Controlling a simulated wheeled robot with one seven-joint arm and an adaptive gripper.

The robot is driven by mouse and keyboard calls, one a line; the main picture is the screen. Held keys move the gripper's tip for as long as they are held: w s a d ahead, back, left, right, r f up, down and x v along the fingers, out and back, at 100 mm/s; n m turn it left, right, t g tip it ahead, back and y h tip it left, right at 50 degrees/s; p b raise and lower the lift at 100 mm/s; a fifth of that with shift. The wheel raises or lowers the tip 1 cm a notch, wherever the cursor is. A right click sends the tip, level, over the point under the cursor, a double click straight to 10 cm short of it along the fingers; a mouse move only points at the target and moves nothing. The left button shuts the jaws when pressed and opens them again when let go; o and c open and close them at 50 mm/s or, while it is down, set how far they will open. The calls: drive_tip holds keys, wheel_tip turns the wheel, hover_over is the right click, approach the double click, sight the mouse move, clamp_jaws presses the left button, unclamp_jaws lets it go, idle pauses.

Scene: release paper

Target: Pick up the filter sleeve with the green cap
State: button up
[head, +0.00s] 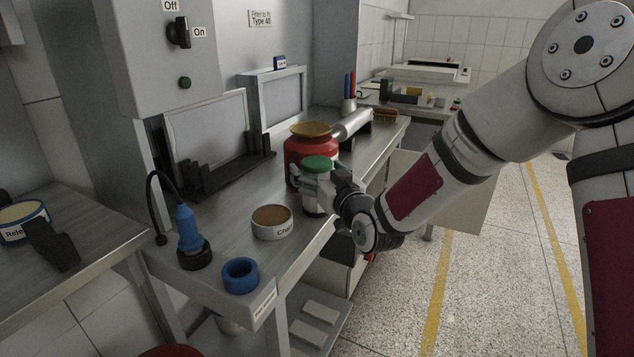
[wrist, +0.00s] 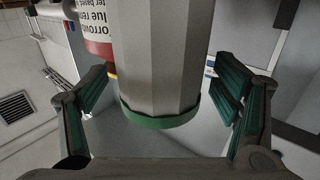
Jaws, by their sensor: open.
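The filter sleeve (head: 316,200) is a pale upright cylinder with a green cap (head: 317,163) on top, standing on the metal bench. In the wrist view the sleeve (wrist: 160,55) appears upside down, with its green cap (wrist: 160,118) toward the bottom of the picture. My gripper (head: 325,185) reaches it from the right. Part of the sleeve is hidden behind my gripper in the head view.
A red container (head: 309,146) with a yellow top stands close behind the sleeve. A round labelled tub (head: 272,223), a blue ring (head: 240,275) and a blue tool (head: 188,230) are nearer on the bench. Black racks (head: 228,172) line the back. The floor at right is clear.

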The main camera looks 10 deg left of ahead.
drive_tip(key=shift+w+a, duration=0.15)
drive_tip(key=shift+w, duration=0.05)
drive_tip(key=c, duration=1.4)
drive_tip(key=shift+r, duration=0.1)
